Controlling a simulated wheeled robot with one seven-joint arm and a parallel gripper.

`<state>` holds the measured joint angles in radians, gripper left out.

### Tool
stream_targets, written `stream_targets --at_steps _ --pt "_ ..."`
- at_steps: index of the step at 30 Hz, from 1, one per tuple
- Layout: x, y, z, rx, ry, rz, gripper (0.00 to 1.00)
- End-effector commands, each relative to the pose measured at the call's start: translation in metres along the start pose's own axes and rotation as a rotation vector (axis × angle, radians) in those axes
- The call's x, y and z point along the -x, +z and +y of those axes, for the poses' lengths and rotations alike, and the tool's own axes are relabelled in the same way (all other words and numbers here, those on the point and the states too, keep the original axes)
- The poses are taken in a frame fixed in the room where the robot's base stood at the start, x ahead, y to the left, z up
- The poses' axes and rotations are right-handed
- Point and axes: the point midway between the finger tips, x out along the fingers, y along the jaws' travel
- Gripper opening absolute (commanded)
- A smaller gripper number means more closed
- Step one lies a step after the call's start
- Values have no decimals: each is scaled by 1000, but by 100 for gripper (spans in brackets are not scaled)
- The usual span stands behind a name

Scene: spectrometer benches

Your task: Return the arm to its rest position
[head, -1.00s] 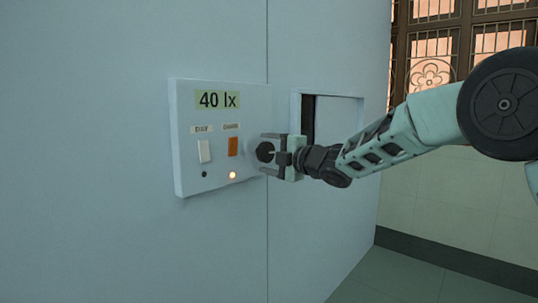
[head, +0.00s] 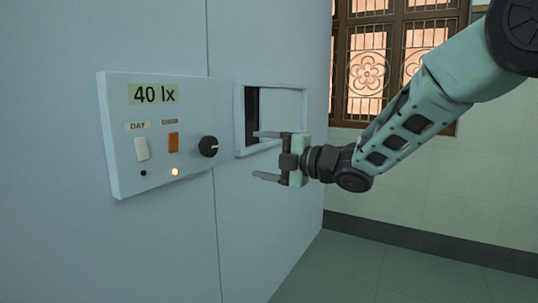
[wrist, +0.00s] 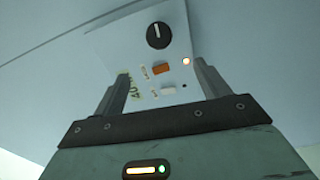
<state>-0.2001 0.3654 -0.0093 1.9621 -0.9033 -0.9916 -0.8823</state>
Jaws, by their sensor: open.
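My gripper (head: 262,155) is open and empty, to the right of a white control panel (head: 120,180) on a pale blue wall. It is apart from the panel's black knob (head: 208,146). The panel's display (head: 152,94) reads 40 lx. Below it are a white switch (head: 141,148) labelled DAY and an orange switch (head: 173,142) with a label too small to read surely. In the wrist view, the knob (wrist: 159,35) shows ahead, beyond the two fingers (wrist: 162,84).
A framed recess (head: 239,120) with a dark opening is in the wall behind my gripper. A barred window (head: 368,70) is at the back right. The green floor (head: 340,270) at the lower right is clear.

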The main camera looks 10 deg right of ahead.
Motion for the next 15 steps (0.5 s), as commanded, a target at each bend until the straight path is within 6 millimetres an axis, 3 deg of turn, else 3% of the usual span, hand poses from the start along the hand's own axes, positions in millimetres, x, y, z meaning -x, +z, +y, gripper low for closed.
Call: stream_targets --at_steps 5,15 --pt "12 0 0 0 0 0 75" --pt "12 0 0 0 0 0 75"
